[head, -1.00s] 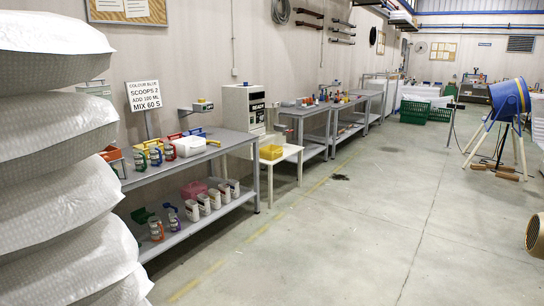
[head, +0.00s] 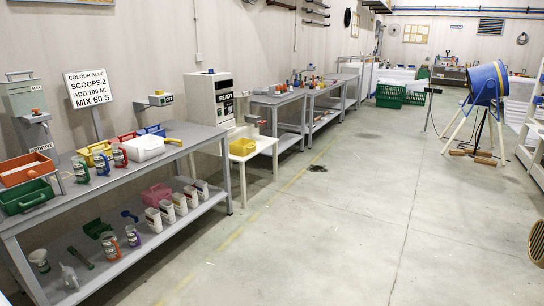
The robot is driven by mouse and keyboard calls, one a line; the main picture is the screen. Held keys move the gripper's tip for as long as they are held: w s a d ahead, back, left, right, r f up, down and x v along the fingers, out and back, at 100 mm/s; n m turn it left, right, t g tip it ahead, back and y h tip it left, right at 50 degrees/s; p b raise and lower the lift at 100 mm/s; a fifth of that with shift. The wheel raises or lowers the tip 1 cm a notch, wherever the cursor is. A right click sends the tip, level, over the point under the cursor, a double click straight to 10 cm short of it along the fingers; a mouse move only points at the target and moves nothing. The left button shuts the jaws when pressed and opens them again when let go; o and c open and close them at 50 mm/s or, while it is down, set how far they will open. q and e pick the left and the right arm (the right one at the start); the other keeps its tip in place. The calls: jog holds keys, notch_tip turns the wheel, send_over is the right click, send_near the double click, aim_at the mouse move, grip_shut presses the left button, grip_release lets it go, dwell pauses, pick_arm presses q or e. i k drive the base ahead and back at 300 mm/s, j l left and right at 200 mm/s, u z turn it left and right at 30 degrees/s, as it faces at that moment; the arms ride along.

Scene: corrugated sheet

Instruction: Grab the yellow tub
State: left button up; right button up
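A yellow tub (head: 242,146) sits upright on a small white table (head: 262,148), in front of a white machine with a READY sign (head: 212,99). I cannot see inside the tub on the white table.
The long grey bench (head: 185,131) runs along the left wall, with bottles, cartons and a pink tub on its lower shelf. A sign (head: 89,87) reads COLOUR BLUE. A blue drum mixer (head: 487,82) stands at right. The floor (head: 350,215) between is clear.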

aim_at(245, 147)
jog(key=i, duration=1.6)
jog(key=i+u, duration=0.1)
jog(key=i, duration=1.5)
jog(key=i+l, duration=0.1)
jog(key=i, duration=1.5)
